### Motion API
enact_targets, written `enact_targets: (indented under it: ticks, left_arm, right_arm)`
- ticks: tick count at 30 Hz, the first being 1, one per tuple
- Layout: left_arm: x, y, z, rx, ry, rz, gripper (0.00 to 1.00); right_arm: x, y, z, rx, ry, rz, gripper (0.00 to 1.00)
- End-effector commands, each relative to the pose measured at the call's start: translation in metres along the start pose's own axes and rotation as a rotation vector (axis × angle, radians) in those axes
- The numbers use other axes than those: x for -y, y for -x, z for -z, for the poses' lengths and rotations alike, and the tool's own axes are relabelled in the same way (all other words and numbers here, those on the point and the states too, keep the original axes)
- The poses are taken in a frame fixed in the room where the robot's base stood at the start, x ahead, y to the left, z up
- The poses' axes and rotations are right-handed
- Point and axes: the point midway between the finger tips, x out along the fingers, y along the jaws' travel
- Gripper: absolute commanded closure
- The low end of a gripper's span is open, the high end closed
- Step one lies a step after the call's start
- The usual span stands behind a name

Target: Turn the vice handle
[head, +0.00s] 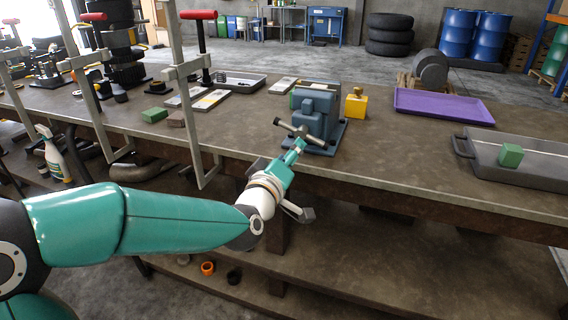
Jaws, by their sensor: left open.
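The blue-grey vice (316,104) stands on the workbench near its front edge. Its handle (291,129), a metal cross bar with dark knobs at the ends, faces the front of the bench and lies tilted. My left gripper (297,150) reaches up from the lower left, with its tip right at the handle and the front of the vice. It is open. I cannot tell whether it touches the bar, and its fingers are small and partly hidden. My right gripper is not in view.
A yellow block (356,103) stands just right of the vice. A purple tray (443,105) and a grey bin (520,166) with a green block (510,155) lie further right. The bench front (400,165) is clear.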

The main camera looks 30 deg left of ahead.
Motion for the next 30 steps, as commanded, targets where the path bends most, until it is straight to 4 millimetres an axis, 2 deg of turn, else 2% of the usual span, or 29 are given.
enact_targets:
  ticks: [3, 6, 17, 20, 23, 27, 30]
  left_arm:
    - [-0.001, 0.020, -0.001, 0.001, -0.001, -0.002, 0.46]
    - [0.000, 0.030, -0.001, 0.002, -0.001, -0.001, 0.46]
    - [0.001, 0.036, -0.001, 0.002, -0.001, 0.000, 0.46]
    - [0.001, 0.036, -0.003, 0.007, 0.000, 0.003, 0.61]
    - [0.005, 0.036, -0.012, 0.050, 0.001, 0.018, 0.78]
    - [0.012, 0.039, -0.045, 0.212, -0.021, 0.055, 1.00]
    - [0.012, 0.043, -0.071, 0.375, -0.063, 0.080, 1.00]
  right_arm:
    - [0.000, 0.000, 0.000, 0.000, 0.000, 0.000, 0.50]
    - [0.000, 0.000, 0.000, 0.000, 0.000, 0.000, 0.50]
    - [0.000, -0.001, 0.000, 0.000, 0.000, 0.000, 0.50]
    - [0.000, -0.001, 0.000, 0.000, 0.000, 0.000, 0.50]
    - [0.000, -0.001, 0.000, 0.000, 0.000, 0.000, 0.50]
    - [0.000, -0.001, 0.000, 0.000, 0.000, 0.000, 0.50]
    - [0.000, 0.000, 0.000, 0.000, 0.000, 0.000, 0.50]
